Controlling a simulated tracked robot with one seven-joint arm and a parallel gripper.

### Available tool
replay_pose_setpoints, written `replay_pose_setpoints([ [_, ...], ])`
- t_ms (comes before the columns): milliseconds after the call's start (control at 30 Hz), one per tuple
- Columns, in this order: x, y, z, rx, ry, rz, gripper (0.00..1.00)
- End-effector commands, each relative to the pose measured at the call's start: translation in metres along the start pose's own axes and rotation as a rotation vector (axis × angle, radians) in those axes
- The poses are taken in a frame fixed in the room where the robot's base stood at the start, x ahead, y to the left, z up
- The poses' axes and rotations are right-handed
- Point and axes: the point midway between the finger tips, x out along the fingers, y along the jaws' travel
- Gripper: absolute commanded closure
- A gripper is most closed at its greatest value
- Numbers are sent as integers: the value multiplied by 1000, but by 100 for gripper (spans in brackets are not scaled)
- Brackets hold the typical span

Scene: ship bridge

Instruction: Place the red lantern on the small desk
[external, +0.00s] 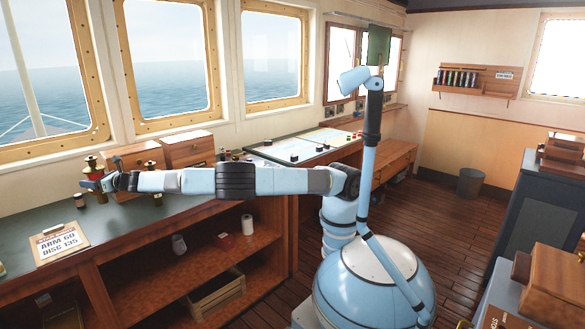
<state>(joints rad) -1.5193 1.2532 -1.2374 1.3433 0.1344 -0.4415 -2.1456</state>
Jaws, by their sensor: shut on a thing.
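My arm reaches left across the long dark-topped counter (140,212). My gripper (88,184) is at its far left end, shut on a small brass-and-dark-red lantern (92,164). The fingers hide the lantern's lower part, so I cannot tell whether it touches the counter. Another brass-topped lantern-like thing (117,163) stands just right of it, partly behind my wrist. A low wooden desk (397,154) stands under the windows at the back right, beyond the chart table (305,146).
Two wooden boxes (187,149) stand on the counter behind my arm. A clipboard (60,243) lies at its front left. A crate (217,297) sits on the lower shelf. A bin (470,183) stands by the back wall. The middle floor is clear.

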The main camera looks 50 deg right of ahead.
Motion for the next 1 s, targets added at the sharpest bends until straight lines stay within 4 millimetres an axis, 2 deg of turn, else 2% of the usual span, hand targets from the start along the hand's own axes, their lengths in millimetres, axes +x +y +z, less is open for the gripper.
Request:
replay_pose_setpoints([
  [100,10,0,-10,1,-1,0,81],
  [367,18,2,-21,0,0,0,81],
  [600,19,2,-49,0,-1,0,81],
  [1000,19,2,-54,0,-1,0,81],
])
